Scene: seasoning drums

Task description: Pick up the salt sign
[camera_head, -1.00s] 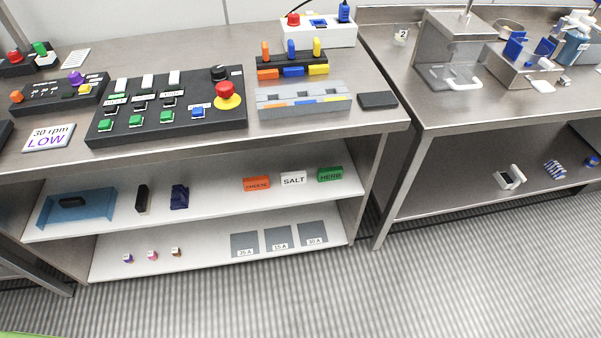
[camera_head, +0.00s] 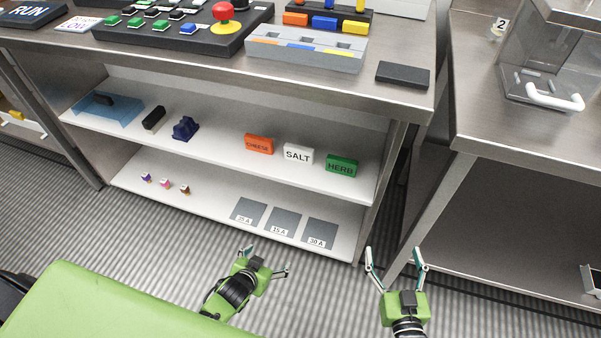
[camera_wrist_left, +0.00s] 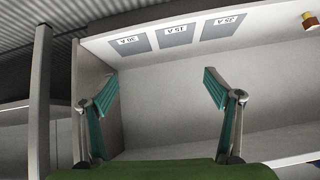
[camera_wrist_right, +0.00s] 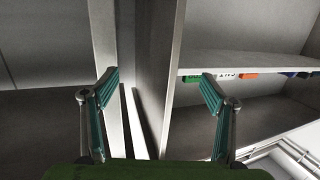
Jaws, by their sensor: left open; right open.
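The white SALT sign (camera_head: 298,155) stands on the upper shelf under the bench, between the orange CHEESE sign (camera_head: 259,144) and the green HERB sign (camera_head: 341,166). My left gripper (camera_head: 264,262) is open and empty, low in front of the shelves. My right gripper (camera_head: 395,262) is open and empty, near the bench's right leg and apart from the signs. In the right wrist view part of the SALT sign (camera_wrist_right: 227,75) shows at the shelf edge, partly hidden by a finger. The left wrist view (camera_wrist_left: 160,90) shows no sign between the open fingers.
A steel leg (camera_head: 382,190) stands right of the shelves, near my right gripper. The lower shelf (camera_head: 205,205) holds three grey labelled squares and several small pieces. A blue tray (camera_head: 105,108), a black block (camera_head: 153,118) and a dark blue piece (camera_head: 185,128) share the upper shelf.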

